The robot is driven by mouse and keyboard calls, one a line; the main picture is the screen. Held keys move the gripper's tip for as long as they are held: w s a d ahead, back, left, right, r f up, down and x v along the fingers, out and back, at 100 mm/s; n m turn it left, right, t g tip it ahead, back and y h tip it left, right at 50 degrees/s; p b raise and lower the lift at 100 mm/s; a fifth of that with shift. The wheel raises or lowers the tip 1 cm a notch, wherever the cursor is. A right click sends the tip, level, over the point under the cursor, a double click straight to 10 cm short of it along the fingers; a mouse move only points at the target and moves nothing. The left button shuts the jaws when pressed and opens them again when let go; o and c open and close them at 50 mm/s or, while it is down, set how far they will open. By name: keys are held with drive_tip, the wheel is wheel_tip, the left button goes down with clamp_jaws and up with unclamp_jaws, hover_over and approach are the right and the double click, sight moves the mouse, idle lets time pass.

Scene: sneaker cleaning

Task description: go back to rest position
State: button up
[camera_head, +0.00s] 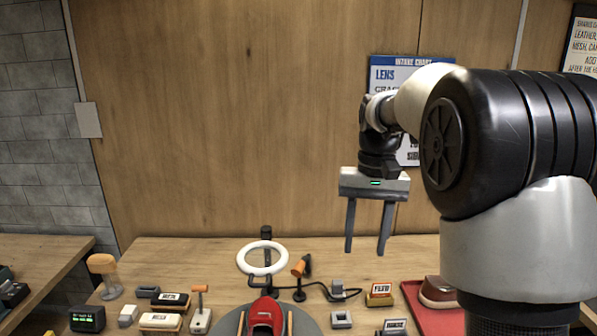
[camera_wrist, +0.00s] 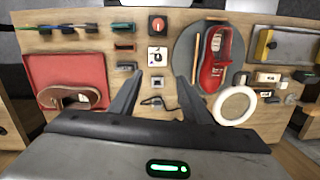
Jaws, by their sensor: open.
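My gripper (camera_head: 368,228) hangs above the right part of the workbench (camera_head: 190,262), fingers pointing down, apart and empty. In the wrist view its two fingers (camera_wrist: 160,95) are spread with nothing between them, and the bench lies below. A red sneaker (camera_head: 266,316) sits on a round grey turntable (camera_head: 228,325) at the front middle of the bench. In the wrist view the sneaker (camera_wrist: 213,75) shows from above. The gripper touches nothing. My arm covers the right side of the head view.
A white ring lamp (camera_head: 262,257) stands behind the sneaker. Brushes (camera_head: 160,321) and small blocks lie at left. A red tray (camera_head: 425,312) with a shoe-like item (camera_head: 438,291) is at right. An intake chart (camera_head: 382,75) hangs on the wall behind. The air around the gripper is clear.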

drive_tip(key=s+r+t+p, duration=0.2)
drive_tip(key=s+r+t, duration=0.35)
drive_tip(key=s, duration=0.75)
drive_tip(key=s+f+n+t, duration=0.1)
drive_tip(key=s, duration=0.8)
drive_tip(key=shift+s+a+f+n+h+p, duration=0.2)
drive_tip(key=shift+s+a+n+h+p, duration=0.1)
drive_tip(key=shift+s+a, duration=0.15)
